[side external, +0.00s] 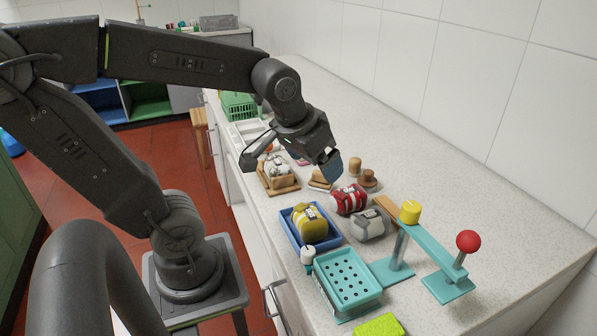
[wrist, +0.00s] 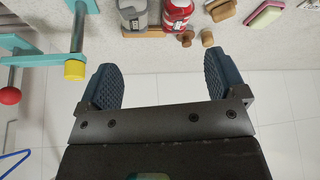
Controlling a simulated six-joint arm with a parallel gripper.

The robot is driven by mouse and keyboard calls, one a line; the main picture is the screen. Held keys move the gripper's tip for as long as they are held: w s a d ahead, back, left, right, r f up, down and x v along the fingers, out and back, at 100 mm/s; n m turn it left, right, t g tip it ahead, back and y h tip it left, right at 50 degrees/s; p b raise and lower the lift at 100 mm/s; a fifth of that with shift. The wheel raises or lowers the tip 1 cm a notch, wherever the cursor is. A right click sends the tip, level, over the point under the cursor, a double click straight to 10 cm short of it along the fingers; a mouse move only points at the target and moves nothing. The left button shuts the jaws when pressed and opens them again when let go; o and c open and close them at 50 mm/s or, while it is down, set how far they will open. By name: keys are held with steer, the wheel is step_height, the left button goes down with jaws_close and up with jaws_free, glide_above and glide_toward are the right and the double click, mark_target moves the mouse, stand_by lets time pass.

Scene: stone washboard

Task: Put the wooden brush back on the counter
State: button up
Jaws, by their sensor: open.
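A light-brown wooden piece (side external: 319,181), which may be the wooden brush, lies on the counter just below and left of the fingertip. What seems the same brown piece (wrist: 222,10) is at the top edge of the wrist view, beyond the right finger and partly cut off. I cannot tell whether bristles show.
Two small wooden pegs (side external: 356,167) stand right of the gripper. A red-striped bundle (side external: 349,199) and a grey one (side external: 368,224) lie nearby. A blue tray (side external: 285,222), teal basket (side external: 369,292) and teal stand (side external: 441,257) crowd the front. The counter's wall side is clear.

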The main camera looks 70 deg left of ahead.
steer(key=s+d+m+h, duration=0.1)
steer(key=s+d+m, duration=0.2)
steer(key=s+d, duration=0.2)
steer(key=shift+s+r+t, duration=0.3)
steer(key=shift+r, duration=0.1)
